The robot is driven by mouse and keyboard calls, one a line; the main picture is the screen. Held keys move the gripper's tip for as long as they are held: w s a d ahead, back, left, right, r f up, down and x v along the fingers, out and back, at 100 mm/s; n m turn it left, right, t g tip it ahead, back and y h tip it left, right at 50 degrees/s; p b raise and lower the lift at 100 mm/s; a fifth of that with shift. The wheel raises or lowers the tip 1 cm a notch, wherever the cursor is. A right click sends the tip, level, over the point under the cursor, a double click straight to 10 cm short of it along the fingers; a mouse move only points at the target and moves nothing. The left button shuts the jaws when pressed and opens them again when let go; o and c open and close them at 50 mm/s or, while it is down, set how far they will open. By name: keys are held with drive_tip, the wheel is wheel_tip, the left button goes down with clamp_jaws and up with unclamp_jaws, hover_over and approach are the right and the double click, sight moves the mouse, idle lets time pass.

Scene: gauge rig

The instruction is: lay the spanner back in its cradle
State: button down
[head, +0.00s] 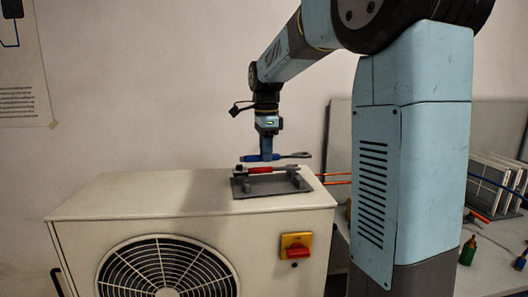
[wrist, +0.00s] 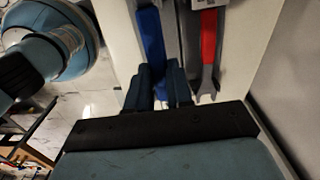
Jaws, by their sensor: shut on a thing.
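My gripper (head: 266,156) points straight down above the cradle and is shut on a spanner with a blue handle (head: 251,158) and a grey ring end at the right. The blue spanner (wrist: 150,35) also shows between my fingers (wrist: 159,88) in the wrist view. It is held roughly level, a little above the grey cradle plate (head: 270,188). A red-handled spanner (head: 261,170) rests on the cradle just below it. In the wrist view this red spanner (wrist: 208,45) lies to the right, its open grey jaw showing. The part of the cradle under my gripper is partly hidden.
The cradle sits at the right of a cream fan unit's top (head: 150,195). A yellow and red switch (head: 295,246) is on its front. Orange rods (head: 335,178) show to the right. The unit's top left of the cradle is clear. A bench (head: 490,255) with bottles stands at the right.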

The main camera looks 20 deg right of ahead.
drive_tip(key=shift+s+a+f, duration=0.1)
drive_tip(key=shift+f, duration=3.3)
drive_tip(key=c, duration=0.9)
unclamp_jaws()
drive_tip(key=shift+c, duration=0.2)
drive_tip(key=shift+r, duration=0.1)
wheel_tip(320, 180, up, 14)
drive_tip(key=shift+f, duration=0.25)
